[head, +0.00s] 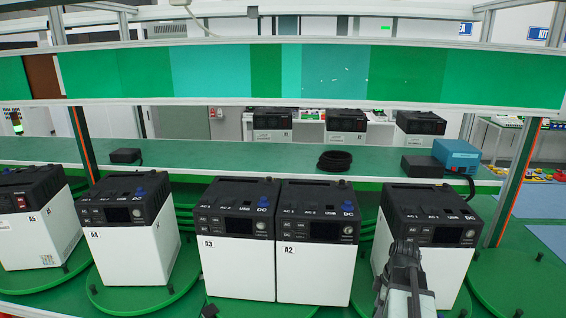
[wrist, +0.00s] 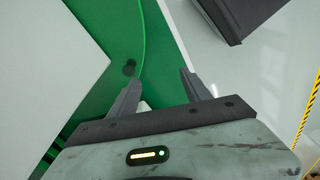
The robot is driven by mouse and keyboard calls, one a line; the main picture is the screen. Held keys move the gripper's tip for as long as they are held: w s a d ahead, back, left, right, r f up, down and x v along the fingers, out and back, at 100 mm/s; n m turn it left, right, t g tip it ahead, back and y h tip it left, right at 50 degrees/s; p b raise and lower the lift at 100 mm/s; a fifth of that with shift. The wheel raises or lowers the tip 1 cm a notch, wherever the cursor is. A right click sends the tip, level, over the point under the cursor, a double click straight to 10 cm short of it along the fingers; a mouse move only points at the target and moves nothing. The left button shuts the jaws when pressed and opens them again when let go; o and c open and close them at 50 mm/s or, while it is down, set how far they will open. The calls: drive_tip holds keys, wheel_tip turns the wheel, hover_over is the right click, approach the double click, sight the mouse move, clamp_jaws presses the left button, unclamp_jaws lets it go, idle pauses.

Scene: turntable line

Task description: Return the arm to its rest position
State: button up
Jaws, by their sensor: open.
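My gripper (wrist: 162,85) is open and empty in the wrist view, its two fingers apart with green turntable surface and pale floor behind them. In the head view my arm's end (head: 405,275) shows at the lower right, in front of the rightmost black-and-white power unit (head: 455,262) and hiding part of its front. I cannot tell from the head view whether it touches the unit. In the wrist view a large white face (wrist: 45,60) fills the left side, beside the left finger.
Units A5 (head: 35,235), A4 (head: 125,258), A3 (head: 238,265) and A2 (head: 315,270) stand on green turntables. A right turntable (head: 520,285) has bare room. A green shelf (head: 240,155) behind holds a black cable coil (head: 335,161) and a blue box (head: 457,154).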

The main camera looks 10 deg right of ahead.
drive_tip(key=w+a+m, duration=0.1)
drive_tip(key=a+m, duration=0.4)
drive_tip(key=a, duration=0.8)
drive_tip(key=w+a+m+h, duration=0.1)
drive_tip(key=a+m, duration=0.5)
drive_tip(key=a, duration=0.8)
drive_tip(key=shift+w+a+g, duration=0.3)
drive_tip(key=shift+g, duration=0.1)
drive_tip(key=shift+f, duration=0.1)
